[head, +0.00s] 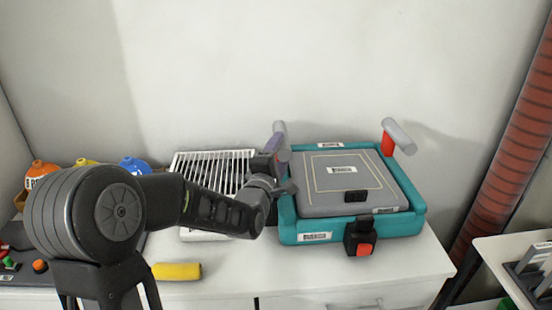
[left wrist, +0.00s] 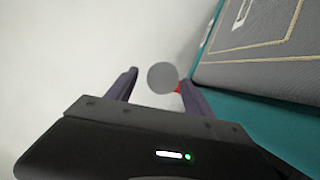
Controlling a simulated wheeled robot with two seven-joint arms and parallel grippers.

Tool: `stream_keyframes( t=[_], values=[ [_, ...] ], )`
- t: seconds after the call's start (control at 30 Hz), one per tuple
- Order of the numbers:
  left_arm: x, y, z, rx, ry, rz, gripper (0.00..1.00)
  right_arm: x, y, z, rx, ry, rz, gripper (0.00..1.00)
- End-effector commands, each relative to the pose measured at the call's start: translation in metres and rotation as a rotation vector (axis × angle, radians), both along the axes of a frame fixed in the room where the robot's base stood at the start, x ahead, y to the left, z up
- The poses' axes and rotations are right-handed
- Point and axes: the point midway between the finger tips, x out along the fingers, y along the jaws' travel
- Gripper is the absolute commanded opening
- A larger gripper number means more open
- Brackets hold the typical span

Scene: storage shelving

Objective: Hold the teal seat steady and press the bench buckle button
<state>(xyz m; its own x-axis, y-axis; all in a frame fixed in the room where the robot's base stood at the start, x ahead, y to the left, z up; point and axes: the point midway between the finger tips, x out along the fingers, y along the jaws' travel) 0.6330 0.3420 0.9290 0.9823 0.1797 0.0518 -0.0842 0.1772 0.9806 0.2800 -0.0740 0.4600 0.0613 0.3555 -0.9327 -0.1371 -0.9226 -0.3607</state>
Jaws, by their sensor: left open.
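The teal seat (head: 410,225) with a grey padded top (head: 325,205) sits on the white counter. A black buckle (head: 352,232) with a red button (head: 364,249) is on its front side. My right gripper is out of view.
A white slatted rack (head: 212,160) stands left of the seat, partly behind my left arm. A yellow cylinder (head: 177,271) lies at the counter's front. Orange and blue (head: 134,165) containers are at far left. A red ribbed duct (head: 510,150) stands at right.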

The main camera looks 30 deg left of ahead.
Motion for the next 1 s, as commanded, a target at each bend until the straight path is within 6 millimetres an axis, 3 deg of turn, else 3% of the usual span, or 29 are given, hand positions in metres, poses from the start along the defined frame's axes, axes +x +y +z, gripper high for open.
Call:
stream_keyframes(
  t=[0.23,0.6,1.0],
  values=[
    [0.031,0.006,0.002,0.001,0.001,0.000,0.61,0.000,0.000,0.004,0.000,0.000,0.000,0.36],
    [0.036,0.007,0.002,0.000,0.000,0.000,0.60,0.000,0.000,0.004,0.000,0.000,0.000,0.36],
    [0.036,0.007,0.002,0.000,0.000,0.000,0.28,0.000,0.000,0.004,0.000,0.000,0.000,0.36]
  ],
)
